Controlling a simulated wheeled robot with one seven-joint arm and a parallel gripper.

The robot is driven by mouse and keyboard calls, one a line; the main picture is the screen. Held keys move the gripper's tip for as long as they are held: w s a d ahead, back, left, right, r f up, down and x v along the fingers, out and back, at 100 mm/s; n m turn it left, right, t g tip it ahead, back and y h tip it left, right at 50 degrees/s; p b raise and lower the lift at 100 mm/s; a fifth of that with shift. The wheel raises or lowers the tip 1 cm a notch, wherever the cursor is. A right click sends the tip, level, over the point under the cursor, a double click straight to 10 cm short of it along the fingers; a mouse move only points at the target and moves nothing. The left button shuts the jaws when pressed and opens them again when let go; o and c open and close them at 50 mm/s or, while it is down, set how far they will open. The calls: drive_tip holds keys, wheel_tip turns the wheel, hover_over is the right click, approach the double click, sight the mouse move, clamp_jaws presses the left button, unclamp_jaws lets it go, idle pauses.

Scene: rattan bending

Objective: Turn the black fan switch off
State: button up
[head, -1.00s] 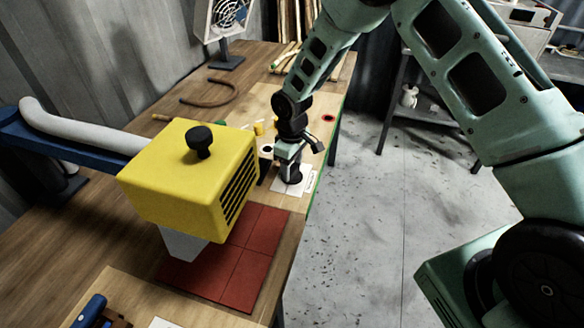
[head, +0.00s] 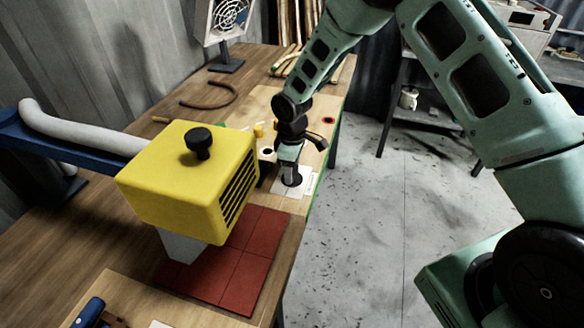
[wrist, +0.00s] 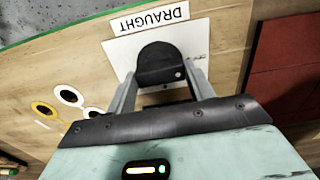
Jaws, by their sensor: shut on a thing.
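The black fan switch (wrist: 158,60) is a dark rounded knob with a small white dot, on a white plate (wrist: 118,52) beside a label reading DRAUGHT (wrist: 150,19). My gripper (wrist: 162,76) has one finger on each side of the knob and is shut on it. In the head view the switch (head: 292,180) shows as a dark round shape on the white plate near the table's right edge, with my gripper (head: 290,172) directly over it. My fingers hide part of the knob in the head view.
A yellow box (head: 185,185) with a black knob on top stands at left front over red tiles (head: 262,238). A fan (head: 230,16) stands at the back. A curved rattan piece (head: 212,104) lies behind.

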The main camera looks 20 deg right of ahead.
drive_tip(key=o, duration=1)
drive_tip(key=shift+r, duration=0.1)
wheel_tip(320, 180, up, 17)
drive_tip(key=b, duration=0.3)
drive_tip(key=shift+r, duration=0.15)
drive_tip(key=s+a+r+m, duration=0.15)
drive_tip(key=s+a, duration=0.25)
drive_tip(key=s, duration=0.4)
drive_tip(key=s+a+r+n, duration=0.15)
drive_tip(key=s+a, duration=0.25)
drive_tip(key=s, duration=0.5)
drive_tip(key=s+m, duration=0.1)
drive_tip(key=s, duration=0.4)
drive_tip(key=s+d+m, duration=0.1)
drive_tip(key=s, duration=0.5)
drive_tip(key=s+d+m, duration=0.1)
drive_tip(key=s, duration=0.4)
drive_tip(key=shift+s+f+y, duration=0.1)
drive_tip(key=shift+s+y, duration=0.2)
drive_tip(key=shift+s, duration=0.05)
